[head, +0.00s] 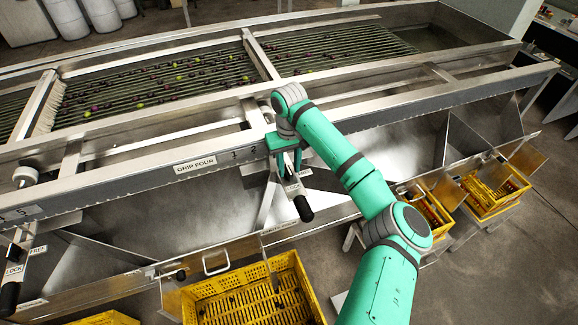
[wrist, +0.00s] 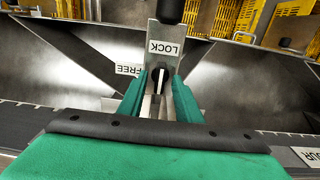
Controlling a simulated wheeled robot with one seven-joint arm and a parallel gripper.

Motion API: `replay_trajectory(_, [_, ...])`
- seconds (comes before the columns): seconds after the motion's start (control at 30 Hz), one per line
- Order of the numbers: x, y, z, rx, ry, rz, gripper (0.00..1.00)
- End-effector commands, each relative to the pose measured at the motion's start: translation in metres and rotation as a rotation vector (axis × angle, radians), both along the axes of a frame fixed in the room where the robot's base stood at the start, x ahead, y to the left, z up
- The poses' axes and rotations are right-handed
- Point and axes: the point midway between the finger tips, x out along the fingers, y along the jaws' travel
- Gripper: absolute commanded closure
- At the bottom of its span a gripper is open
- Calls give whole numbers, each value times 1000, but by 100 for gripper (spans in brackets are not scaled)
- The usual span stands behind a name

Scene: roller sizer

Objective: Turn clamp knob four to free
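The clamp below the "GRIP FOUR" label (head: 195,164) has a metal lever with a black handle (head: 303,208), which also shows at the top of the wrist view (wrist: 170,10). The lever lies at the LOCK label (wrist: 164,47); the FREE label (wrist: 128,69) is beside it. My gripper (head: 284,160) is at the clamp, its green fingers apart on either side of a dark, narrow part (wrist: 158,78) near the lever's inner end. I see no clear contact. The fingers partly hide the clamp's pivot.
Another clamp with a black handle (head: 9,297) is at the far left. Yellow crates (head: 250,298) stand below the steel chutes. Rollers carrying small dark and green fruit (head: 150,85) lie behind the rail.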

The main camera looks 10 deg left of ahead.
Motion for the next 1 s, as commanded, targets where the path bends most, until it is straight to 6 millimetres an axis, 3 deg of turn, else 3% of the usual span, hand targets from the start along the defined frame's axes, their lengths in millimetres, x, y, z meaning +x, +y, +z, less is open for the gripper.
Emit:
replay_trajectory(0.03, [0, 0, 0, 0, 0, 0, 74])
replay_trajectory(0.13, [0, 1, 0, 0, 0, 1, 97])
replay_trajectory(0.17, [0, 0, 0, 0, 0, 0, 100])
replay_trajectory(0.57, [0, 0, 0, 2, 0, 46, 100])
replay_trajectory(1.0, [0, 1, 0, 3, 0, 374, 100])
